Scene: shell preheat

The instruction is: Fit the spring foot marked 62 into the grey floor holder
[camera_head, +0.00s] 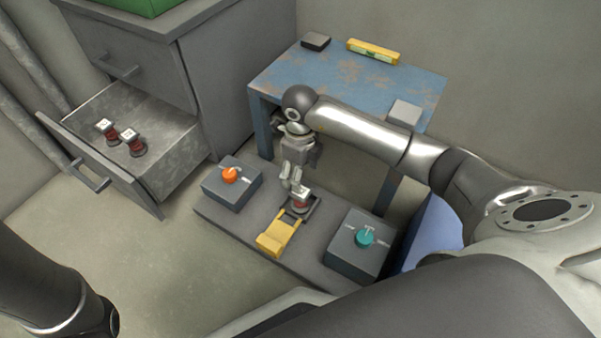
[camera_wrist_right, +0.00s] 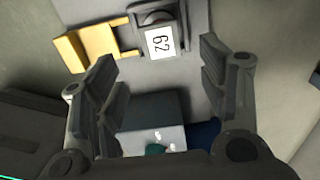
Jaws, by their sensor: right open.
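The spring foot marked 62 (camera_wrist_right: 160,42) has a white label on top and a red band in the head view (camera_head: 300,198). It stands in or on the dark grey floor holder (camera_head: 315,208), beside a yellow forked clamp (camera_head: 276,237); whether it is fully seated I cannot tell. The yellow clamp (camera_wrist_right: 92,42) shows at the upper left of the right wrist view, with its prongs towards the foot. My right gripper (camera_head: 290,180) is open and empty just above and behind the foot; its fingers (camera_wrist_right: 158,72) are apart from it. My left gripper is out of view.
An open drawer (camera_head: 180,158) holds two more spring feet (camera_head: 107,131) (camera_head: 133,142). A box with an orange knob (camera_head: 230,174) and one with a teal knob (camera_head: 364,237) flank the holder on the grey base plate. A blue table (camera_head: 345,82) stands behind.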

